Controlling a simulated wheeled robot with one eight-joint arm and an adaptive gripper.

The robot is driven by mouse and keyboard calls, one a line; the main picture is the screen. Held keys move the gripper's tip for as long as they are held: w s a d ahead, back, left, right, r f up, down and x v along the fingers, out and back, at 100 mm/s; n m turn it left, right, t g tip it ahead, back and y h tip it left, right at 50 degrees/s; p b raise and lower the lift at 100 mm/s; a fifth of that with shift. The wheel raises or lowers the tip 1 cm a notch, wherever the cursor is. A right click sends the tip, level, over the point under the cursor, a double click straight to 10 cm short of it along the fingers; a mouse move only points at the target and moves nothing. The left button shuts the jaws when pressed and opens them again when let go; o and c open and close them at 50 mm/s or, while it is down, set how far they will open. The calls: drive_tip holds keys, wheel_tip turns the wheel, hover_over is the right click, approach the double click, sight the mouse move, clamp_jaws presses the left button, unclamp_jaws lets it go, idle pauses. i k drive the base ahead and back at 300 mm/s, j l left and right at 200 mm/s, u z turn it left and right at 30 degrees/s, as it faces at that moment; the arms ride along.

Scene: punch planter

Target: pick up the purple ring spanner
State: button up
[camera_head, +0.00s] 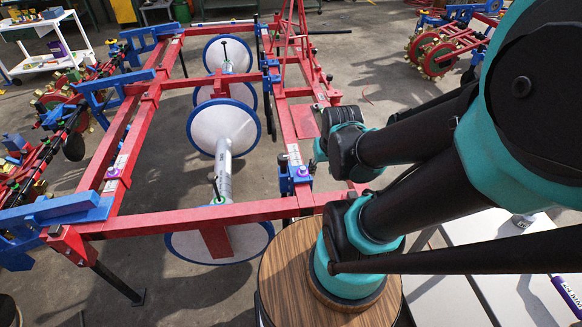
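I cannot make out a ring spanner for certain. A purple object with pale lettering (567,296) lies at the lower right edge, cut off by the frame; its full shape is hidden. Small purple pieces sit on the red frame, one on the left beam (113,172) and one near the middle (302,171); they are too small to identify. My teal and black arm fills the right side. I cannot make out my gripper's fingers anywhere.
A large red and blue planter frame (190,211) with white discs (222,127) stands at left and centre. A white cart (50,62) stands at the back left. Pale panels (440,300) lie at lower right. Bare concrete floor (385,50) shows behind the frame.

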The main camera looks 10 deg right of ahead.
sight(569, 296)
drive_tip(key=j+u, duration=0.3)
drive_tip(key=i+j+u, duration=0.1)
drive_tip(key=u, duration=0.2)
drive_tip(key=z, duration=0.45)
drive_tip(key=j+z, duration=0.1)
drive_tip(key=z, duration=0.35)
drive_tip(key=i+j+z, duration=0.1)
drive_tip(key=z, duration=0.8)
drive_tip(key=j+z, duration=0.1)
drive_tip(key=z, duration=0.35)
drive_tip(key=j+z, duration=0.1)
drive_tip(key=z, duration=0.8)
drive_tip(key=j+z, duration=0.1)
drive_tip(key=z, duration=0.35)
drive_tip(key=l, duration=0.25)
